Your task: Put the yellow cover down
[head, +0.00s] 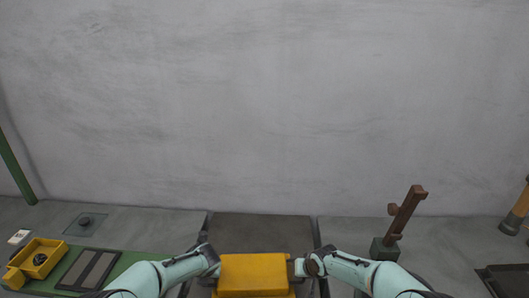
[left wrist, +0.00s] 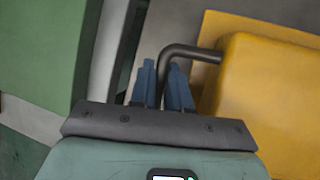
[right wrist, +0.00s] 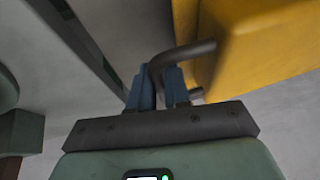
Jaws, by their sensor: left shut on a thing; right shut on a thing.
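The yellow cover (head: 254,274) is a box-like piece at the bottom centre of the head view, between my two grippers. My left gripper (head: 212,262) is shut on a dark bent handle at the cover's left side; the handle (left wrist: 190,52) and the cover (left wrist: 265,85) show in the left wrist view. My right gripper (head: 302,266) is shut on a matching handle (right wrist: 185,52) at the cover's right side, beside the cover (right wrist: 245,45) in the right wrist view. What lies directly under the cover is mostly hidden.
A dark plate or mat (head: 262,229) lies behind the cover. A green bench (head: 130,266) with a yellow box (head: 39,258) is at the left. A brown lever on a dark base (head: 404,215) stands at the right. A grey wall (head: 260,100) closes the back.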

